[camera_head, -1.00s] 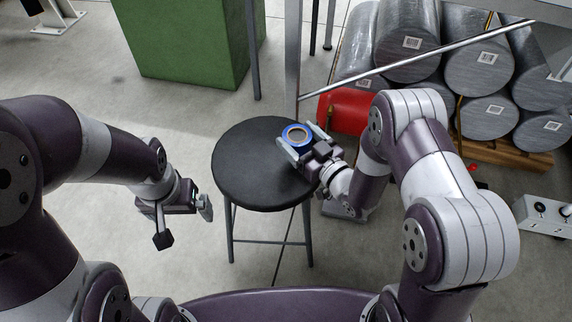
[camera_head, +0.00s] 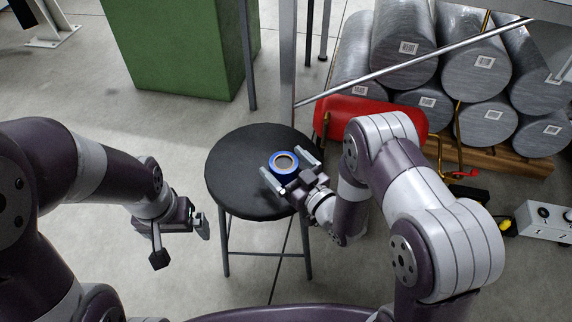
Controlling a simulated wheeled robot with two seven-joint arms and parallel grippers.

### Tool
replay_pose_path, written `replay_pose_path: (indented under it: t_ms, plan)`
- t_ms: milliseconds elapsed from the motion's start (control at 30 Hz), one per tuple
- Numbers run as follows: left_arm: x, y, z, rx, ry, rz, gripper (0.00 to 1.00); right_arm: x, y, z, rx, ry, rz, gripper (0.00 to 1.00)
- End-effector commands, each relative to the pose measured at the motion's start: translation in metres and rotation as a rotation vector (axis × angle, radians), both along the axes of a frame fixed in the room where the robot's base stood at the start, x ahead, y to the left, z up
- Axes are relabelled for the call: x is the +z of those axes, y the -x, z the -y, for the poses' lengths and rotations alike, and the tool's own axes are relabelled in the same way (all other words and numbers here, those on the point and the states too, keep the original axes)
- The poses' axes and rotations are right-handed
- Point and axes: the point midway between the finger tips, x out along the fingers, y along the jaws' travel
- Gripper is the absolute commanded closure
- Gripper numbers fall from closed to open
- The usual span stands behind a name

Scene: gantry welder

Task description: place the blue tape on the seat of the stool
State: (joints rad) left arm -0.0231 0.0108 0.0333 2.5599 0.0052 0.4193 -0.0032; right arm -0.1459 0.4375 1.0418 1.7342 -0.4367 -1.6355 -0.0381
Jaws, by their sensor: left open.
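The blue tape (camera_head: 284,164) is a ring with a blue rim and a tan core. The stool stands upright on thin dark legs (camera_head: 226,245). My left gripper (camera_head: 180,236) is open and empty, to the left of the stool and apart from it.
A green block (camera_head: 180,45) stands behind the stool. A grey metal post (camera_head: 287,60) rises behind the seat. A red cylinder (camera_head: 370,116) and several stacked grey cylinders (camera_head: 405,40) lie at the back right. A control box (camera_head: 545,220) is at the right. The left of the seat is clear.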

Motion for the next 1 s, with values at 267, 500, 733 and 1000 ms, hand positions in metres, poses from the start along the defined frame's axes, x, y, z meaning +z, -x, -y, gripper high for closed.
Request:
replay_pose_path:
  t_ms: [267, 500, 733, 1000]
  plan:
    - [0.008, 0.0, 0.0, 0.0, 0.0, 0.0, 0.0, 0.005, 0.008, 0.006, -0.002, 0.001, -0.004, 0.0]
    - [0.025, 0.0, 0.0, 0.0, 0.0, 0.0, 0.0, 0.007, 0.054, 0.037, -0.006, 0.0, -0.005, 0.0]
    - [0.034, 0.0, 0.0, 0.0, 0.0, 0.0, 0.0, 0.004, 0.093, 0.063, -0.005, 0.001, -0.004, 0.0]
    - [0.034, 0.0, 0.0, 0.0, 0.0, 0.0, 0.0, 0.003, 0.101, 0.066, 0.0, 0.0, 0.0, 0.0]
